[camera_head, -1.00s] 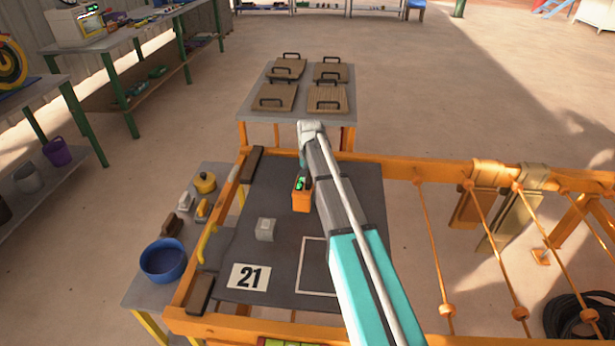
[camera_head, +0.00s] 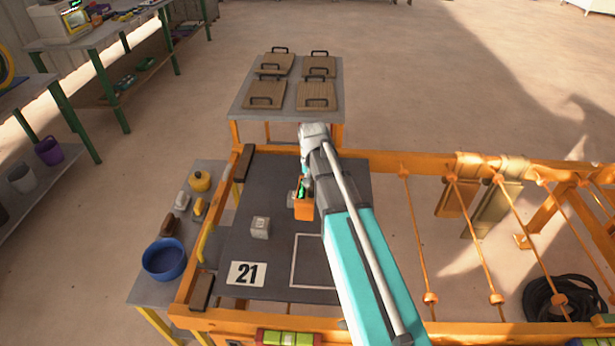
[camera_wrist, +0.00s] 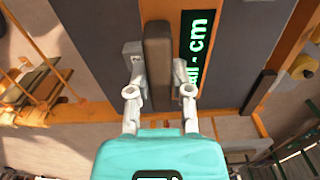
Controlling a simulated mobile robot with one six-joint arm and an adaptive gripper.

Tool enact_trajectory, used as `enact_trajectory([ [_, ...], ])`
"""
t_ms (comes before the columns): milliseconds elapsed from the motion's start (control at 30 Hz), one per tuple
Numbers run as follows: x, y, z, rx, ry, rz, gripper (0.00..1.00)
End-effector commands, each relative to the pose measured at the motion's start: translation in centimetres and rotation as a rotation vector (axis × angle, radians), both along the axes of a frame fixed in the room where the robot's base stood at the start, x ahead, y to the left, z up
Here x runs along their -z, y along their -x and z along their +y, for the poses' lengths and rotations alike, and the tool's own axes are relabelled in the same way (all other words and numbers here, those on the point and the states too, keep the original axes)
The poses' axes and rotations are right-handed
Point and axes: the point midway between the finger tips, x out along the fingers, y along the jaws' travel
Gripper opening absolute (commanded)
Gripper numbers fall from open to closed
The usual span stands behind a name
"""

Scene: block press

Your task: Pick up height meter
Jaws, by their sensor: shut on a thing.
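The height meter (camera_head: 304,208) is an orange box with a green lit display, over the dark grey work surface (camera_head: 262,190) in the head view. In the wrist view its black display (camera_wrist: 195,52) shows green characters, including "cm". My gripper (camera_wrist: 155,78) is shut on the meter's dark brown grip bar (camera_wrist: 158,62), with one pale finger on each side. In the head view my arm hides most of the gripper. I cannot tell whether the meter touches the surface.
A small grey block (camera_head: 260,227) and a "21" card (camera_head: 245,273) lie left of the meter. An orange frame surrounds the surface, with ropes on the right. A side table at left holds a blue bowl (camera_head: 164,259). Handled boards (camera_head: 265,94) lie on the table behind.

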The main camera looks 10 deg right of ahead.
Motion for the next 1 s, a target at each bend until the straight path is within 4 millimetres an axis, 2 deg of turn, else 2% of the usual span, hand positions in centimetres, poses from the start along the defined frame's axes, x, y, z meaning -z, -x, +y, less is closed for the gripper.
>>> enact_trajectory([
  [133, -0.3, 0.6, -0.1, 0.000, 0.000, 0.000, 0.00],
  [767, -0.3, 0.6, 0.0, 0.000, 0.000, 0.000, 0.00],
  [1000, 0.0, 0.2, 1.0, -0.002, 0.000, 0.000, 0.00],
])
